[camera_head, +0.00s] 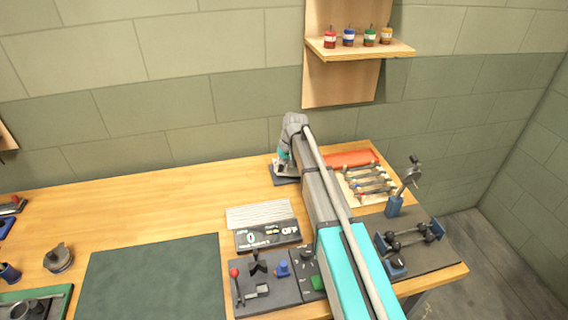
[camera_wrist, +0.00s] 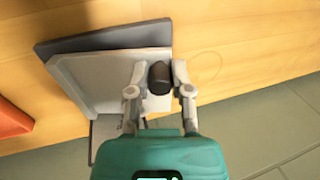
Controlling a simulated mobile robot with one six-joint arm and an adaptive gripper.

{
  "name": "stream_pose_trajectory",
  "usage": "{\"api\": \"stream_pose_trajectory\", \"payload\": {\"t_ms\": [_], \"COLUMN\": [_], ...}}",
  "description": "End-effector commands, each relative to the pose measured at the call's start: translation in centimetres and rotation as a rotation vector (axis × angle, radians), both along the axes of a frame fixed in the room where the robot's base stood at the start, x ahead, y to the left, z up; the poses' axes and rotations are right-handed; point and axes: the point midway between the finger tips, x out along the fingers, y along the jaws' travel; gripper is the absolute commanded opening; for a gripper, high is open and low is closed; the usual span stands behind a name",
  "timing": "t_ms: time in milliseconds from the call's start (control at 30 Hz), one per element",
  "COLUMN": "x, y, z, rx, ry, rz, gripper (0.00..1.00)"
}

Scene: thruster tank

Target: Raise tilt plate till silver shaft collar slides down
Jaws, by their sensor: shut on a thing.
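The tilt plate (camera_wrist: 88,78) is a light grey plate over a dark base (camera_wrist: 105,38) in the wrist view. A dark knob (camera_wrist: 159,80) is at the plate's right edge. My gripper (camera_wrist: 160,70) has one finger on each side of this knob and is shut on it. In the head view the dark base (camera_head: 284,181) is at the back of the bench, with my gripper (camera_head: 285,165) over it, partly hidden by my arm. I cannot make out the silver shaft collar in either view, and the plate's angle is hard to tell.
A readout box (camera_head: 268,234) and a control panel (camera_head: 266,281) stand in front. To the right are an orange-red tray (camera_head: 350,159), a rack of small rods (camera_head: 368,183) and a blue-based stand (camera_head: 395,205). A wall shelf (camera_head: 360,50) holds several jars.

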Motion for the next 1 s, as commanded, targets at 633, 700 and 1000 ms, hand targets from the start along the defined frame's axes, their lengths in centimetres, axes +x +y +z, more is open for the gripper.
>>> {"api": "stream_pose_trajectory", "payload": {"t_ms": [633,700,1000], "x": [0.12,0.11,0.11], "y": [-0.46,-0.45,-0.45], "z": [0.83,0.84,0.83], "rx": [0.088,0.088,0.087], "ry": [0.018,0.018,0.018], "rz": [0.000,0.000,0.000], "gripper": [0.00,0.00,0.00]}}
